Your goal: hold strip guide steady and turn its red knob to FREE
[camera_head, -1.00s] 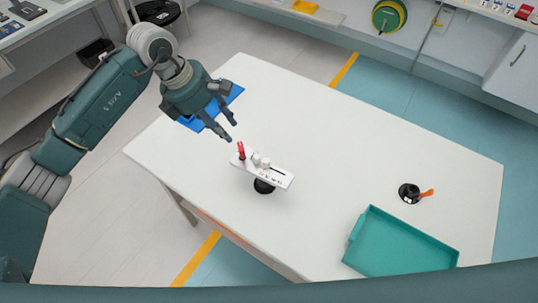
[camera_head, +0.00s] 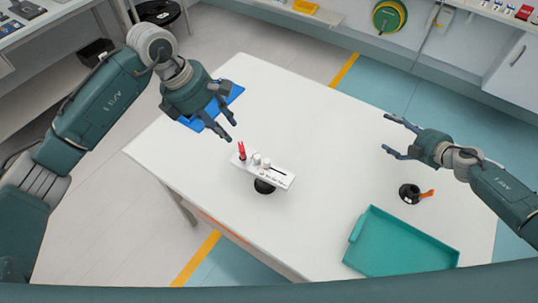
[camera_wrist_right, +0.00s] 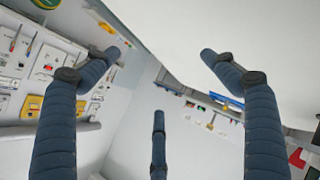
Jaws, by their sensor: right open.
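The strip guide (camera_head: 272,175) is a white bar on a black round foot (camera_head: 264,187), near the middle of the white table. Its red knob (camera_head: 241,151) stands up at the left end, beside pale rollers (camera_head: 260,160). The lettering is too small to read. My left gripper (camera_head: 224,127) is up and to the left of the red knob, apart from it, with its fingers spread and empty. My right gripper (camera_head: 387,135) is over the right part of the table, well away from the guide. Its fingers are spread and empty, as the right wrist view (camera_wrist_right: 160,85) also shows.
A teal tray (camera_head: 402,243) lies at the table's front right. A black round piece with an orange handle (camera_head: 410,193) stands behind it, near my right arm. A blue mat (camera_head: 234,93) lies partly under my left gripper. The middle of the white table (camera_head: 325,130) is clear.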

